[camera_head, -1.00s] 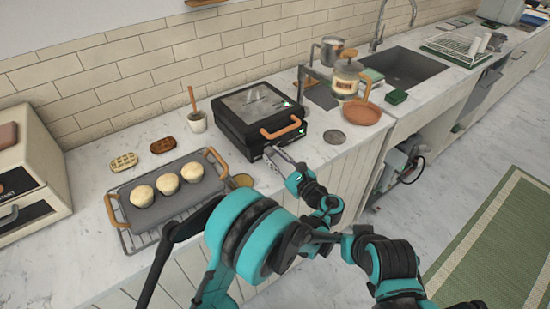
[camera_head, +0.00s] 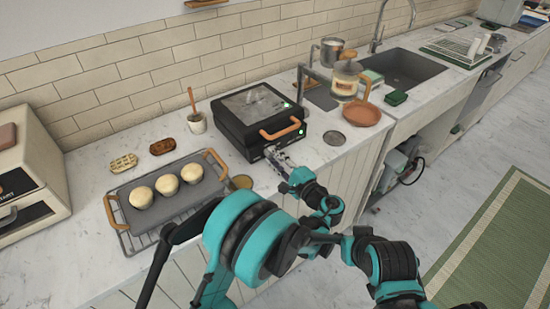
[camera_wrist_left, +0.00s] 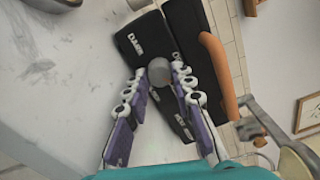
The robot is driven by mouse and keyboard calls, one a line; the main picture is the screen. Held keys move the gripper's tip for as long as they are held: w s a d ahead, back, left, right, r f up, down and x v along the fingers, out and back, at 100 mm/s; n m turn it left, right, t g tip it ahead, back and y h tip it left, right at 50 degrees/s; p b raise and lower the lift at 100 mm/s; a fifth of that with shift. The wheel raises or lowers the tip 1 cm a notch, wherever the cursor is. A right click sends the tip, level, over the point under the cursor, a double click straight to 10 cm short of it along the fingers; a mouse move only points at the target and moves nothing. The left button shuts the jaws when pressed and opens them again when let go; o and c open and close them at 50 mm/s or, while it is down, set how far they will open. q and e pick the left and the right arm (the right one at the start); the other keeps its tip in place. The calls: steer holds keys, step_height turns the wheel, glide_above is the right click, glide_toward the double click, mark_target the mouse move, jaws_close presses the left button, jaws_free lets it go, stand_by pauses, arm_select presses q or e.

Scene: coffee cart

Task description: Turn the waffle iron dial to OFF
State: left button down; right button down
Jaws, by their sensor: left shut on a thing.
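The black waffle iron (camera_head: 255,118) sits closed on the counter, with a wooden handle (camera_head: 282,131) at its front and a small green light on top. Its round grey dial (camera_wrist_left: 159,72) shows in the left wrist view at the dark front panel. My left gripper (camera_head: 272,152) is at the iron's front, below the handle. In the left wrist view its two fingers (camera_wrist_left: 159,78) sit on either side of the dial, shut on it. The fingers hide the dial in the head view, and its setting cannot be read. My right gripper is not in view.
A tray (camera_head: 200,197) with several buns stands left of the iron, with waffles (camera_head: 162,146) and a cup (camera_head: 197,123) behind. The sink (camera_head: 410,68) is beyond.

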arm_select(q)
steer(key=n, duration=0.4)
steer(key=shift+n, duration=2.9)
steer(key=c, duration=1.3)
jaws_free()
steer(key=shift+a, duration=0.1)
steer(key=shift+o, duration=0.2)
